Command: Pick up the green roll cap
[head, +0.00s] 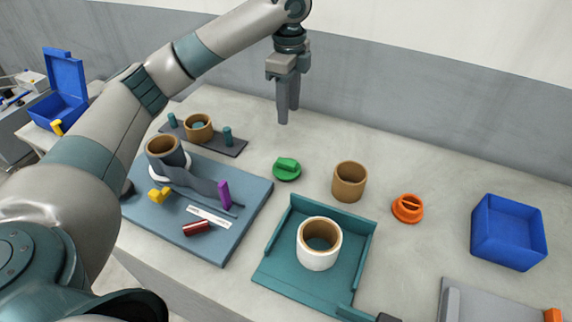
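The green roll cap (287,169) lies on the grey table near the middle, a round disc with a raised grip bar on top. My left gripper (288,115) hangs above the table, up and behind the cap in the head view, with its fingers pointing down. Its two fingers stand apart with nothing between them, and it does not touch the cap. My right gripper is not in view.
A brown ring (349,182) stands right of the cap, and an orange cap (408,208) lies farther right. A teal tray (275,268) holds a white roll (319,243). A blue board (245,241) with several parts lies left. A blue bin (509,232) stands right.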

